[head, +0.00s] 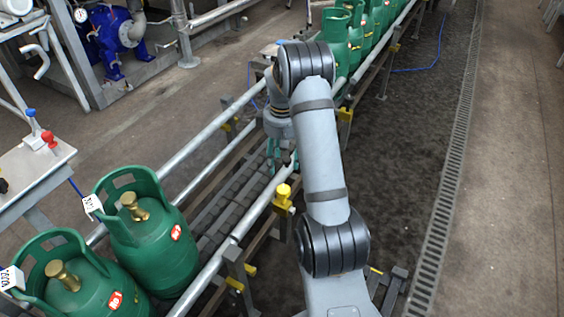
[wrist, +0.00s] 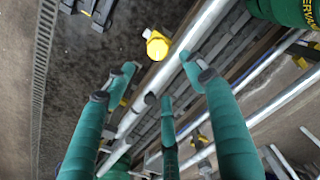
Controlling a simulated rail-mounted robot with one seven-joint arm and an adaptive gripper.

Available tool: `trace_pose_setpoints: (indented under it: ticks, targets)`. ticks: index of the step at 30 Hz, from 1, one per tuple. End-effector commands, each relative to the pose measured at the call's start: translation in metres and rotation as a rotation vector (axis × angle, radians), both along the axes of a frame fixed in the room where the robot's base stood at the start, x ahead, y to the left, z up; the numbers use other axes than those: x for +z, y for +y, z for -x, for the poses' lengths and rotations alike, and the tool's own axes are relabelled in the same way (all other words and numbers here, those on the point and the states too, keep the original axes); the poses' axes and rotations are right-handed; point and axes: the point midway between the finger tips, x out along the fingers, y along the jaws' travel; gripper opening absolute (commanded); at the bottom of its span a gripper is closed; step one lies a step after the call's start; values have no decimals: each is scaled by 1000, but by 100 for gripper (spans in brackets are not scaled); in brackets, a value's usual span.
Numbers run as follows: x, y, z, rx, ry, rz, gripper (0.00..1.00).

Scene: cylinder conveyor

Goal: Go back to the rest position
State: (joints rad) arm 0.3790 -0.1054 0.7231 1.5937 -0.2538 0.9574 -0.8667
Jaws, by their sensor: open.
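My gripper (head: 279,152) hangs over the conveyor (head: 228,192), at the end of my grey arm, which hides part of it in the head view. In the wrist view the teal fingers of my gripper (wrist: 160,76) are spread apart with nothing between them. The conveyor's metal rail and a yellow-capped fitting (wrist: 157,46) show beyond the fingertips. No cylinder is in my gripper.
Two green gas cylinders (head: 150,245) (head: 72,285) stand on the conveyor at the lower left, with paper tags. More green cylinders (head: 338,45) stand in a row at the far end. A side table (head: 28,170) is at the left.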

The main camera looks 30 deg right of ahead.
Motion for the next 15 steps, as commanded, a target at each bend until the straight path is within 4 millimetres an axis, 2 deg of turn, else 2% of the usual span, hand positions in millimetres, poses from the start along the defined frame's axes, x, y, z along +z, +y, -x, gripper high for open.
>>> trace_pose_setpoints:
  ticks: [8, 15]
  targets:
    - [-9, 0, 0, 1, 1, -1, 55]
    - [-50, 0, 2, 0, 7, -2, 55]
